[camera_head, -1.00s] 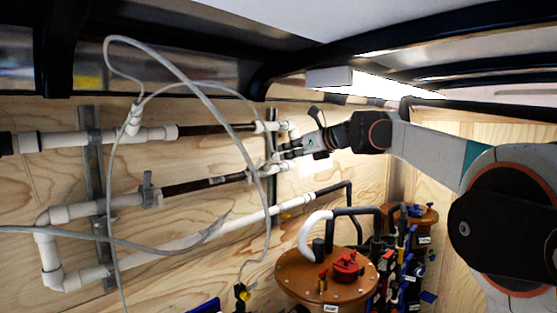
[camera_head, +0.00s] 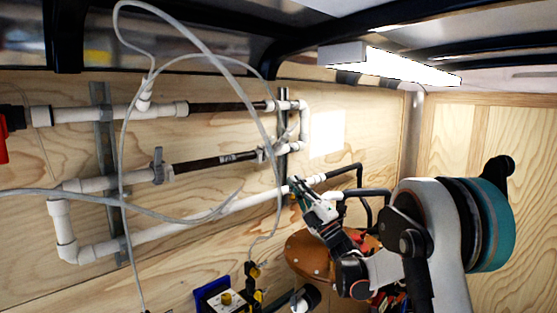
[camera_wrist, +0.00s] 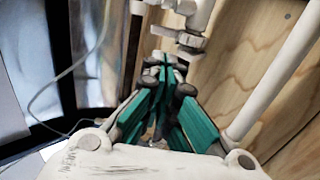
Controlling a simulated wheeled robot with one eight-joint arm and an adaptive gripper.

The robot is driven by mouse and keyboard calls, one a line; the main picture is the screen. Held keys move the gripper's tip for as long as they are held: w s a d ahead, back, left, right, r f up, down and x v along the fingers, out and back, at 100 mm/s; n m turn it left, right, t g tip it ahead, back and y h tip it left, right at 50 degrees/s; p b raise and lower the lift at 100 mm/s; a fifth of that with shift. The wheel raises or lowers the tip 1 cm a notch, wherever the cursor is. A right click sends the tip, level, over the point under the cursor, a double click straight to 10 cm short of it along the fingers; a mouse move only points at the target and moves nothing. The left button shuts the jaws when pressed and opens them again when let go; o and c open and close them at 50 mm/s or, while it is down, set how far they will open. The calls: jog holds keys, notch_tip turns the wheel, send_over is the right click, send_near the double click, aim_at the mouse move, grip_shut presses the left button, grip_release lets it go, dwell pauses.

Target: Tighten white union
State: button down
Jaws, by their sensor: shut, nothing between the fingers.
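White plumbing runs along the plywood wall. A pale fitting (camera_head: 265,153) sits at the right end of the middle dark pipe, beside the metal strut; I cannot tell for sure that it is the white union. In the wrist view a white fitting with a ribbed collar (camera_wrist: 190,42) stands just beyond my fingertips. My gripper (camera_head: 297,184) is below and right of the pale fitting, near the lower white pipe, pointing up and left. In the wrist view my gripper (camera_wrist: 166,66) has its green-sided fingers brought together, with nothing seen between them. Contact with the pipe cannot be told.
The lower white pipe (camera_head: 190,229) runs diagonally close to my gripper. A loose grey hose (camera_head: 226,75) loops in front of the pipes. The plywood on the right is clear.

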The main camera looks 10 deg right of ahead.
aim_at(273, 150)
jog(key=p+x, duration=0.1)
jog(key=x, duration=1.2)
jog(key=shift+w+a+r+p, duration=0.15)
jog(key=shift+w+r+p, duration=0.15)
jog(key=shift+p, duration=0.1)
jog(key=shift+w+a+r+b, duration=0.1)
jog(key=shift+r+b, duration=0.05)
jog(key=shift+r, duration=0.25)
jog(key=shift+w+a+r+b, duration=0.1)
jog(key=shift+w+r+b, duration=0.05)
jog(key=shift+r, duration=0.25)
